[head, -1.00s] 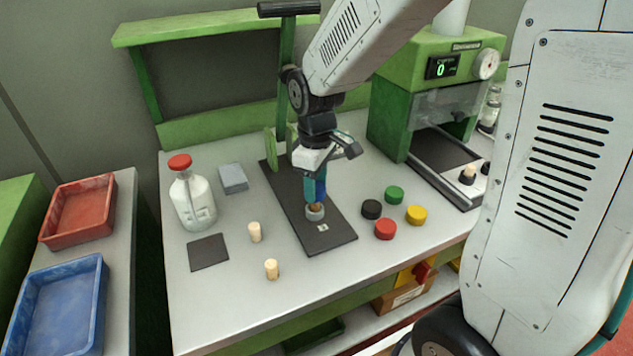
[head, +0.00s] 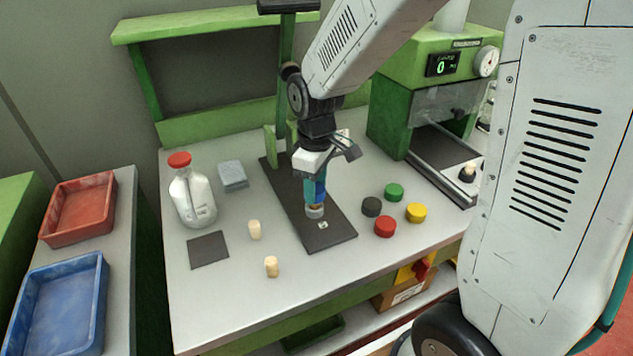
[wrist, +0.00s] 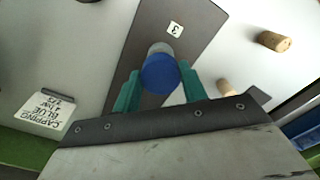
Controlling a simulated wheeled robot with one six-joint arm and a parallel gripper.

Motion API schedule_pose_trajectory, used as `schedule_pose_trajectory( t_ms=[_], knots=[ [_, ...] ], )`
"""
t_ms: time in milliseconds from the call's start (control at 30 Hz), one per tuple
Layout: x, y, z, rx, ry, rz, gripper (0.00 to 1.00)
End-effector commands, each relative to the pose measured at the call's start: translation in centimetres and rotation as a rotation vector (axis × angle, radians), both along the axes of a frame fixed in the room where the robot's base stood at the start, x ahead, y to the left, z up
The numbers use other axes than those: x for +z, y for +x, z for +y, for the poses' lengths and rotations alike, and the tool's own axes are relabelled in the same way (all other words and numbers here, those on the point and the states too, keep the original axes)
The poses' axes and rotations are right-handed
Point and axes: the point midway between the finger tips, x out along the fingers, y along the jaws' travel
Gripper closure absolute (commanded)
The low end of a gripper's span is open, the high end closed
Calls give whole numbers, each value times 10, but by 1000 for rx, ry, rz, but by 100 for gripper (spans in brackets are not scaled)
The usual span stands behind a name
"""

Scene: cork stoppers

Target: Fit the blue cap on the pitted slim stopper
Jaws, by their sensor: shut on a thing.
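My gripper (head: 315,190) points down over the dark board and is shut on the blue cap (wrist: 160,73), which sits between the teal fingers in the wrist view. Directly under the cap in the head view, a small sliver of brown stopper (head: 316,206) shows, standing in a grey round holder (head: 314,212). The holder also shows behind the cap in the wrist view (wrist: 158,48). The cap is right at the stopper's top; I cannot tell whether it touches or is seated. The stopper's pits are hidden. Two pale stoppers (head: 254,230) stand free on the table left of the board.
The dark board (head: 330,236) carries a "3" label. Black (head: 371,207), green (head: 394,192), red (head: 385,227) and yellow (head: 416,212) caps lie to its right. A red-topped bottle (head: 192,193) stands left. A green press (head: 425,110) stands at the back right.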

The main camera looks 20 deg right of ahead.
Motion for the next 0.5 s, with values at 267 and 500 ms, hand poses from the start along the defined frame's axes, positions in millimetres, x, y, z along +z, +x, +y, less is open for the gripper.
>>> schedule_pose_trajectory(
  t_ms=[267,500],
  knots=[
    [-4,0,0,0,0,0,79],
    [-4,0,0,0,0,0,79]
  ],
)
